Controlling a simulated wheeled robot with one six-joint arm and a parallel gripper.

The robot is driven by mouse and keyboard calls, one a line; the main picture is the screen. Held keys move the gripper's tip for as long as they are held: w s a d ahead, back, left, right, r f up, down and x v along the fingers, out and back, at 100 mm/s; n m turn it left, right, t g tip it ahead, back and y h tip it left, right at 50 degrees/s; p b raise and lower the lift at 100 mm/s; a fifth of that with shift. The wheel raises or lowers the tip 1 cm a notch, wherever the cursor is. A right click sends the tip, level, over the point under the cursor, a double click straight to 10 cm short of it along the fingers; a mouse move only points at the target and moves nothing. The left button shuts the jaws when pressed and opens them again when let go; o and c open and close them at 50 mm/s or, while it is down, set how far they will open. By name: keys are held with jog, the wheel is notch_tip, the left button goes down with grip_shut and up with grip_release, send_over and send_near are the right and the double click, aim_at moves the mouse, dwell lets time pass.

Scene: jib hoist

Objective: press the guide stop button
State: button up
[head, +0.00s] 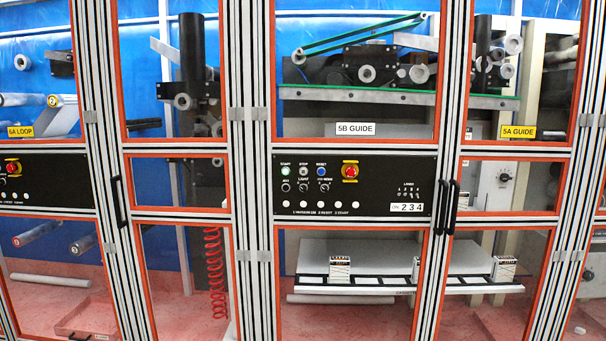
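The black control panel (375,221) sits in the cabinet front, below the "5B GUIDE" label (355,129). In its upper left is a row of small round buttons. The stop button (303,170), under the word STOP, is grey-white. The green start button (286,170) is to its left and the blue reset button (321,170) to its right. A red emergency knob (350,170) on a yellow ring is further right. Nothing covers the stop button. My gripper is not in view.
A second black panel (40,183) with a red knob is at the left, below "6A LOOP" (20,131). "5A GUIDE" (518,132) labels the right bay. Black door handles (438,207) stand out beside the middle panel. Metal posts and orange-edged clear doors span the view.

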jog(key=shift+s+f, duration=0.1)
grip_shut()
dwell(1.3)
